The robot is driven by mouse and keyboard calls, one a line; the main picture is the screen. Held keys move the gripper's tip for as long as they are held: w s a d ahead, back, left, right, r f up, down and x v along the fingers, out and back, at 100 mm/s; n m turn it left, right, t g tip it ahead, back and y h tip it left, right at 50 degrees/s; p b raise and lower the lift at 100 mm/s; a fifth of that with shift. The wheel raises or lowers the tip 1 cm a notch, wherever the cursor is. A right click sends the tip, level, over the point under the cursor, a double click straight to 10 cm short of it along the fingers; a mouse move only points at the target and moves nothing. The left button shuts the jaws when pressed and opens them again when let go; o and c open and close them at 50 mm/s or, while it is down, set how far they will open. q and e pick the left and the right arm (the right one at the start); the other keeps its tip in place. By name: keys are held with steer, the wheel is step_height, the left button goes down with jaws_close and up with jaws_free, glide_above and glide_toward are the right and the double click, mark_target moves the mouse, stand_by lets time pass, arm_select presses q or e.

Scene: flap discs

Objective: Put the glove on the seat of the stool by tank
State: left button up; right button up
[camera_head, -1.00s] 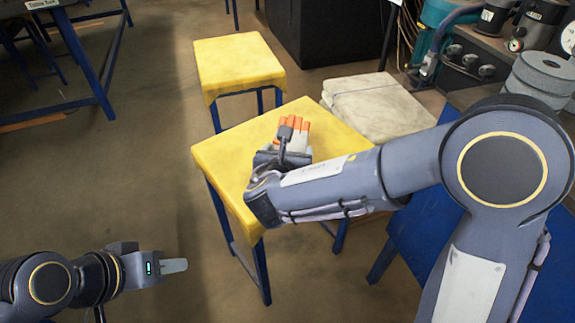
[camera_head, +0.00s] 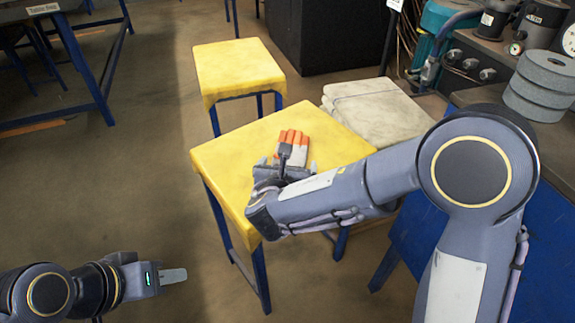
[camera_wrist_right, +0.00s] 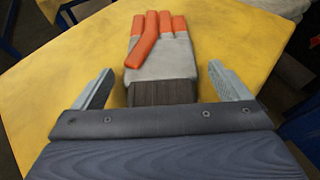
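A grey glove with orange fingers (camera_head: 293,143) lies on the yellow seat of the near stool (camera_head: 235,160). It also shows in the right wrist view (camera_wrist_right: 160,50), palm part towards me and fingers pointing away. My right gripper (camera_head: 287,168) is low over this seat at the glove's cuff end. Its two fingers (camera_wrist_right: 162,86) stand wide apart on either side of the cuff, with gaps, not pressing on it. My left gripper (camera_head: 173,275) is off to the lower left, away from the stools; its finger opening cannot be made out. A teal tank-like machine (camera_head: 436,35) stands at the upper right.
A second yellow stool (camera_head: 238,68) stands behind the near one. Folded pale cloth sacks (camera_head: 375,108) lie to the right of the near stool. Grey discs (camera_head: 543,85) are stacked on the bench at right. A blue-legged table (camera_head: 85,60) is at upper left.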

steer(key=shift+s+r+p, duration=0.15)
steer(key=shift+r+p, duration=0.2)
steer(key=p+v, duration=0.2)
steer(key=v, duration=0.9)
steer(key=shift+s+p, duration=0.3)
steer(key=shift+p, duration=0.05)
steer(key=s+d+f+m+g+h, duration=0.1)
steer(key=s+d+m+g, duration=0.25)
steer(key=d+m, duration=0.55)
steer(key=s+d+f+m+g+h, duration=0.1)
steer(key=s+d+m+g, duration=0.35)
steer(key=d, duration=0.75)
steer(key=s+r+m+y, duration=0.2)
steer(key=s+m+y, duration=0.6)
steer(key=m, duration=1.4)
steer(key=shift+d, duration=0.3)
